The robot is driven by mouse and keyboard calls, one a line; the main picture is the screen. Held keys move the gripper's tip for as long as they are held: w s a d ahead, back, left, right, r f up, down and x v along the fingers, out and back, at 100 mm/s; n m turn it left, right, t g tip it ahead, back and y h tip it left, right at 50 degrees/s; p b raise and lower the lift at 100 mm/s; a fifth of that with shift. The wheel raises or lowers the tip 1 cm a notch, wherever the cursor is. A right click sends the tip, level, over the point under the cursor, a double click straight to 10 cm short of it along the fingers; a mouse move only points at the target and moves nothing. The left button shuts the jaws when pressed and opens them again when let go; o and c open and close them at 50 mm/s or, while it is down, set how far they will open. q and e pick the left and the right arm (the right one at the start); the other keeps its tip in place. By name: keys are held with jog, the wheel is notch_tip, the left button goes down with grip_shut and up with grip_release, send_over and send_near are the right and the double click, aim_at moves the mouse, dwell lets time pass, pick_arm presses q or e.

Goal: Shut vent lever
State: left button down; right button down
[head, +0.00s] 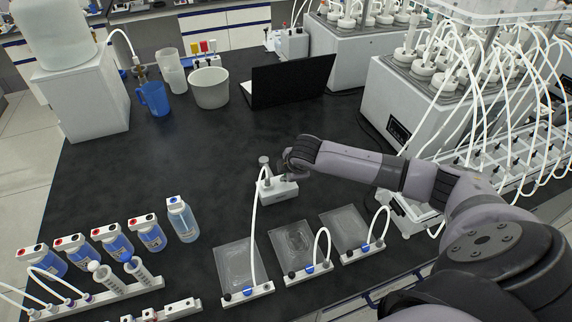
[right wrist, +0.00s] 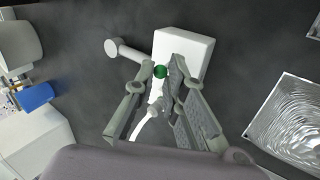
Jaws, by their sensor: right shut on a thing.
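A small white valve block (head: 280,190) stands on the dark bench, with a round-capped stub (head: 263,161) at its left side. In the right wrist view the block (right wrist: 190,48) lies just beyond my fingertips, and the stub (right wrist: 112,46) sticks out to the left. My right gripper (head: 286,170) is at the block from the right; it also shows in the right wrist view (right wrist: 161,80). Its fingers are shut on the vent lever (right wrist: 155,90), a slim white part mostly hidden between them. A green round spot (right wrist: 160,71) shows between the fingertips. My left gripper is out of view.
A white tube (head: 253,225) curves from the block toward shallow clear trays (head: 241,264) in front. Blue-liquid bottles (head: 113,241) stand front left. A laptop (head: 290,80), a white tub (head: 209,88) and a blue jug (head: 153,98) are behind. The bench left of the block is clear.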

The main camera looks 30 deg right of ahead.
jog(key=t+b, duration=0.1)
jog(key=s+f+t, duration=0.1)
jog(key=shift+s+a+t+h+b, duration=0.2)
jog(key=shift+t+h+b, duration=0.1)
jog(key=shift+b, duration=0.1)
jog(key=shift+s+a+f+t+h+b, duration=0.1)
jog(key=shift+s+t+h+b, duration=0.1)
jog(key=shift+t+b, duration=0.45)
jog(key=shift+s+f+t+h+b, duration=0.1)
jog(key=shift+s+t+b, duration=0.1)
jog(key=shift+t+b, duration=0.45)
jog(key=c, duration=1.6)
grip_release()
jog(key=shift+r, duration=0.1)
jog(key=v, duration=1.2)
jog(key=shift+w, duration=0.1)
